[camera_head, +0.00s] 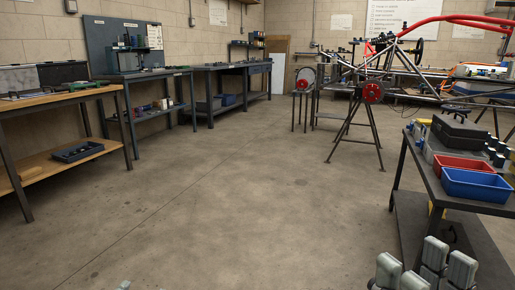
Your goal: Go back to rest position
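My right gripper (424,270) shows at the bottom right edge as several pale grey finger parts, cut off by the frame. It is in front of the dark workbench on the right, and no object shows in it. I cannot tell how far its fingers are apart. Only a tiny pale tip of what looks like my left gripper (124,285) shows at the bottom edge, left of centre. The rest of it is out of frame.
A dark bench (433,180) at right holds a blue bin (477,186), a red bin (462,166) and a black case (458,134). A wooden-topped bench (60,99) stands left. A tube chassis (385,62) stands behind. The middle concrete floor (240,180) is clear.

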